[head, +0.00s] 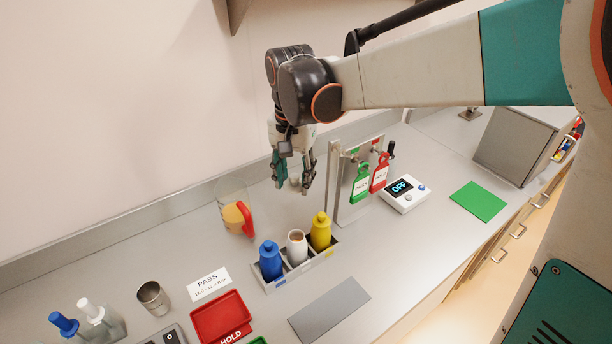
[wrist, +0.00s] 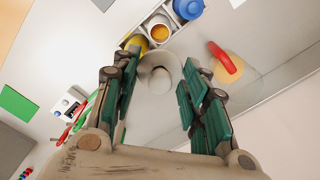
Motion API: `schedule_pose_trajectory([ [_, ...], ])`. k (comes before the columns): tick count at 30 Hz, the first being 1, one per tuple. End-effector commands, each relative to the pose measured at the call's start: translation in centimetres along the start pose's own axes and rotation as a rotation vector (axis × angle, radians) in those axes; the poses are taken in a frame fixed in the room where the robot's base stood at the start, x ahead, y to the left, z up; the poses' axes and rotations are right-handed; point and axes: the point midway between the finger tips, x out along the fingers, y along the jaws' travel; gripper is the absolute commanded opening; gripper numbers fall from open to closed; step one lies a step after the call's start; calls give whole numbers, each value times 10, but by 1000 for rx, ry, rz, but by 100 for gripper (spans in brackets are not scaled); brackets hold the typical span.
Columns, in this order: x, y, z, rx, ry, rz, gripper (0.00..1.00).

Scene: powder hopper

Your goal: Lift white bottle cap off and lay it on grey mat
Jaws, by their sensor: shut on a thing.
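My gripper (head: 291,186) is raised above the rack, its fingers pointing down. It is shut on the white bottle cap (head: 294,182), a pale round piece that also shows between the fingers in the wrist view (wrist: 155,75). The white bottle (head: 297,246) stands upright and uncapped in the middle slot of the grey rack (head: 303,277), with orange content showing at its mouth, also in the wrist view (wrist: 158,28). The cap is clear of the bottle. The grey mat (head: 330,308) lies bare on the counter in front of the rack.
A blue bottle (head: 270,261) and a yellow bottle (head: 320,233) flank the white one. A clear jug (head: 235,215) with a red handle stands behind. A stand with green and red tags (head: 362,182) is at the right. A red tray (head: 220,316) lies left of the mat.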

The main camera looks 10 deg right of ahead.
Motion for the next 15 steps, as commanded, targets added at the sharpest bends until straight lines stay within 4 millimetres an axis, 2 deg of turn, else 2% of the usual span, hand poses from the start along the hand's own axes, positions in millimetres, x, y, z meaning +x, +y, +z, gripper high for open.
schedule_pose_trajectory([
  [3,-12,1,2,-1,0,0,24],
  [15,-34,1,3,-2,0,0,24],
])
